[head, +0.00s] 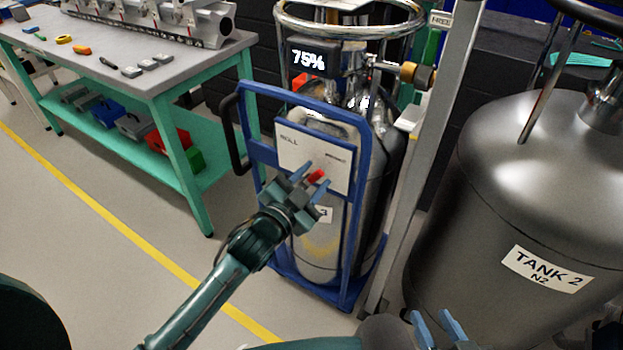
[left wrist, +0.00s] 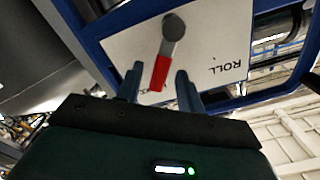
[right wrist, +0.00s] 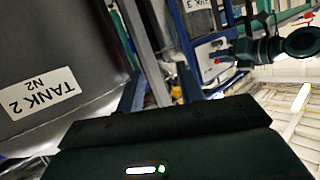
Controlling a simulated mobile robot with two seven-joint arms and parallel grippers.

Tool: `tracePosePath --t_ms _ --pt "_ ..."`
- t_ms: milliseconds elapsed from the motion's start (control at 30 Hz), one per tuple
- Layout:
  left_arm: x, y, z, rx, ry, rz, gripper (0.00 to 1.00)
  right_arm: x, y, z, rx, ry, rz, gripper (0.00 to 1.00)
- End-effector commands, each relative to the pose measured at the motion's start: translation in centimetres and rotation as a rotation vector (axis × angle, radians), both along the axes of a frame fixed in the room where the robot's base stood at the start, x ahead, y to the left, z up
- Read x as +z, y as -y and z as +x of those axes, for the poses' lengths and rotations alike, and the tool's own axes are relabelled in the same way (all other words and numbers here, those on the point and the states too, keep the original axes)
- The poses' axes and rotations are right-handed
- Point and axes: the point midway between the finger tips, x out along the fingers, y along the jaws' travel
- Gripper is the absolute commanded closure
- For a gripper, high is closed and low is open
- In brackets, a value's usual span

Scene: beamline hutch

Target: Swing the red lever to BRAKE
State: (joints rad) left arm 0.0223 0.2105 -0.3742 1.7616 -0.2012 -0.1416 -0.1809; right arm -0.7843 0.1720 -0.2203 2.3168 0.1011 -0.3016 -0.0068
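The red lever (left wrist: 160,72) hangs from a grey round pivot (left wrist: 173,27) on a white plate (head: 298,148) on the blue cart frame. In the left wrist view its red end points down, slightly left. ROLL is readable to its right, upside down; the other label there is mostly hidden. In the head view that label, at the plate's right, is too small to read surely. My left gripper (head: 309,187) is open at the plate, its fingers either side of the red end (head: 316,176) with gaps visible. My right gripper (head: 437,330) is open and empty, low near the tank.
The cart (head: 347,285) carries a steel cylinder with a 75% display (head: 308,58). A grey post (head: 430,120) stands right of it, then the large TANK 2 (head: 540,190). A workbench (head: 120,70) with tools is at left. Floor between bench and cart is clear.

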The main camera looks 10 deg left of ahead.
Motion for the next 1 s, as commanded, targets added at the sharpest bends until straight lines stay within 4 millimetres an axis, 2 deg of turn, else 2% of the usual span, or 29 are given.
tracePosePath --t_ms 200,333,800,1000 --pt "0.0 -0.1 -0.1 0.001 -0.001 0.0 0.63 -0.1 0.0 -0.1 0.0 -0.004 0.0 0.64" --pt "-0.1 -0.4 -1.1 0.0 -0.002 0.001 0.63 0.0 0.0 -0.2 0.0 -0.005 0.0 0.64" --pt "-0.1 -3.6 -10.0 0.001 -0.004 0.002 0.63 -0.5 -0.1 0.0 0.005 -0.028 -0.003 0.64" --pt "0.0 -4.4 -11.9 0.001 -0.001 0.002 0.63 -0.4 -0.2 0.1 0.006 -0.027 -0.001 0.64"
